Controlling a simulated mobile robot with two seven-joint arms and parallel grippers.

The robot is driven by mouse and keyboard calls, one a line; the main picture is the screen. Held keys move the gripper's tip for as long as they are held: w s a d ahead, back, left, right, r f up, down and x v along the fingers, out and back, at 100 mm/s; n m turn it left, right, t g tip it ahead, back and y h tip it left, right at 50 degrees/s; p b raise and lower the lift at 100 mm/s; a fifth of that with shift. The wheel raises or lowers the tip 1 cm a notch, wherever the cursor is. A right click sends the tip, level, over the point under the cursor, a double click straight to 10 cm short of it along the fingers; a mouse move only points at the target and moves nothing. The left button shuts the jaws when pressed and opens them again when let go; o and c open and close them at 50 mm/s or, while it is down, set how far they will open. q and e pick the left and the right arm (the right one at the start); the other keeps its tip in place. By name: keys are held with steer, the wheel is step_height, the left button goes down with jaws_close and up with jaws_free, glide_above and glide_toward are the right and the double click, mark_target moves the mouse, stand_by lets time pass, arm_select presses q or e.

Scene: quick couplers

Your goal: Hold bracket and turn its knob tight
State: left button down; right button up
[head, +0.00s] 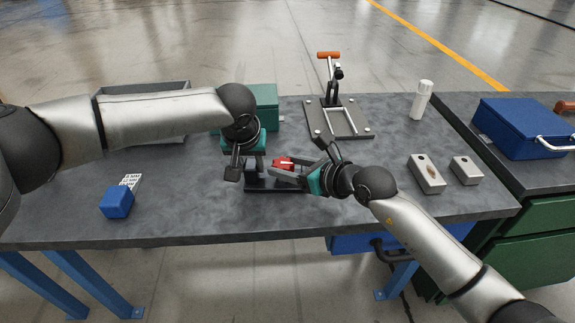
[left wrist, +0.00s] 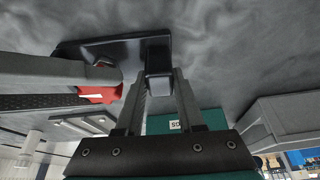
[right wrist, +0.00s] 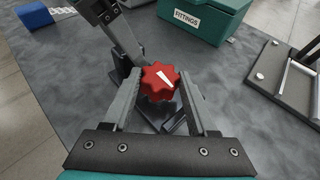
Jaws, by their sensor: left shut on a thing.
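The bracket is dark, with a flat base (head: 275,186) on the bench and an upright part that shows in the left wrist view (left wrist: 158,62). My left gripper (head: 246,170) points down and is shut on that upright part. The red lobed knob (right wrist: 160,82) has a white pointer mark and faces my right wrist camera. It also shows in the head view (head: 283,163) and the left wrist view (left wrist: 100,92). My right gripper (right wrist: 160,76) has one finger on each side of the knob. Its fingers look open around it; contact is not clear.
A green fittings box (right wrist: 205,18) and a grey open bin (head: 180,86) stand behind. A toggle clamp on a plate (head: 352,118) is at the back. A blue block (head: 117,202) lies left. A white bottle (head: 421,100) and two metal blocks (head: 427,174) are at right.

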steer(key=o, duration=0.5)
steer(key=shift+s, duration=0.1)
steer(key=shift+c, duration=0.2)
steer(key=v, duration=1.2)
